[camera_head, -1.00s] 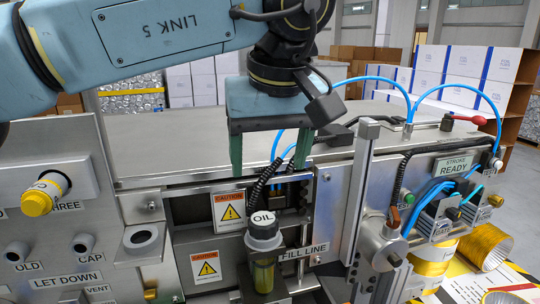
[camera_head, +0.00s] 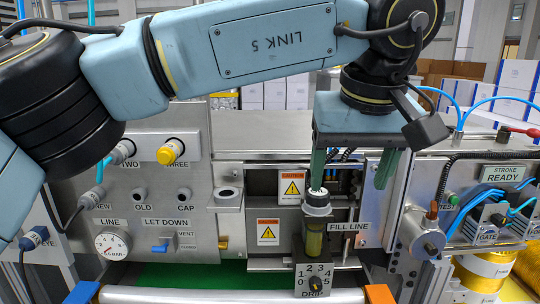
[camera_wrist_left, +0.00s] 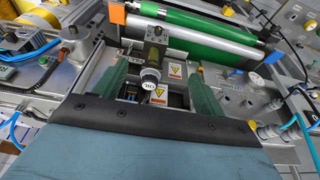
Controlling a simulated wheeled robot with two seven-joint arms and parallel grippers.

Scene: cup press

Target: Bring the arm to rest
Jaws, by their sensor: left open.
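My left arm comes in from the left, and its gripper (camera_head: 353,168) hangs with the fingers down above the machine. The two green fingers are wide apart, with nothing between them. The oil cup (camera_head: 315,222), with a dark and white cap and a yellowish glass body, stands upright below the left finger in the head view. In the left wrist view the cap marked OIL (camera_wrist_left: 150,79) shows between and beyond the open fingers (camera_wrist_left: 158,80). My right gripper is not in view.
Below the cup is a DRIP dial (camera_head: 314,281). A metal FILL LINE plate (camera_head: 347,227) and vertical post stand right of it. Left is a panel with a LINE gauge (camera_head: 113,243), knobs and ports. Blue hoses (camera_head: 480,106) arch at the right. A green belt (camera_head: 215,276) runs in front.

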